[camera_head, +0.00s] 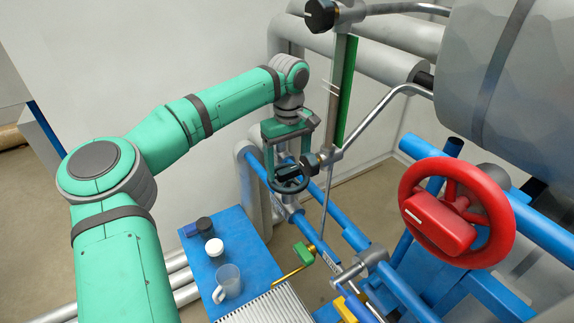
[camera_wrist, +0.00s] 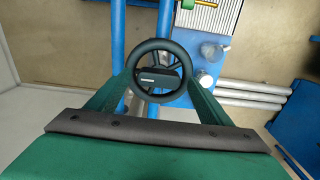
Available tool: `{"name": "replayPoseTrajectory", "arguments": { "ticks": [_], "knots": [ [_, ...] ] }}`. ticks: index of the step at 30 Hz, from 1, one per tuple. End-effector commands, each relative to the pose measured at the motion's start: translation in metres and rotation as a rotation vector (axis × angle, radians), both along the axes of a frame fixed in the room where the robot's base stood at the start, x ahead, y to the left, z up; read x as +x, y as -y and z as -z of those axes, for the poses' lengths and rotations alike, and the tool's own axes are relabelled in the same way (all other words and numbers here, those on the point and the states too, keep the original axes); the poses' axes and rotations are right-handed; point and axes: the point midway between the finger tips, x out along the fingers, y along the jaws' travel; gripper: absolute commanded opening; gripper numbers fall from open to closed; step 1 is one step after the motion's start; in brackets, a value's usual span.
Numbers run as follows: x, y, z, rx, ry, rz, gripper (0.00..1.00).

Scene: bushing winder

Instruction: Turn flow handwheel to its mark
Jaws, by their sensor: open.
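A small dark handwheel (camera_head: 290,187) sits on the blue pipework below my gripper. In the wrist view its ring (camera_wrist: 160,42) is seen face on, with a dark hub bar (camera_wrist: 158,76) that carries a short white line. My gripper (camera_head: 291,160) is open and points down. Its two green fingers stand on either side of the wheel in the wrist view (camera_wrist: 160,80); I cannot tell whether they touch the rim. A larger red handwheel (camera_head: 440,222) with a white line on its hub block is at the right, apart from my gripper. I cannot tell which wheel is the flow one.
A black knob (camera_head: 310,164) and a sight tube with a green strip (camera_head: 345,90) are close right of my gripper. A green-handled valve (camera_head: 304,254) is below. A blue table (camera_head: 245,262) holds a clear mug (camera_head: 228,283) and small round items. A large grey drum fills the upper right.

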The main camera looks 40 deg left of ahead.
Motion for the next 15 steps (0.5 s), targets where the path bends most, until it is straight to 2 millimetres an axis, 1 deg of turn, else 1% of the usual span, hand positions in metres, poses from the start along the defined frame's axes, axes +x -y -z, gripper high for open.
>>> {"name": "replayPoseTrajectory", "arguments": {
  "ticks": [5, 12, 15],
  "knots": [
    [0.000, 0.000, -0.021, 0.001, 0.003, 0.000, 0.73],
    [-0.001, -0.002, -0.067, 0.002, 0.002, -0.003, 0.73],
    [-0.002, -0.002, -0.083, 0.001, 0.001, -0.003, 0.73]
  ]
}}
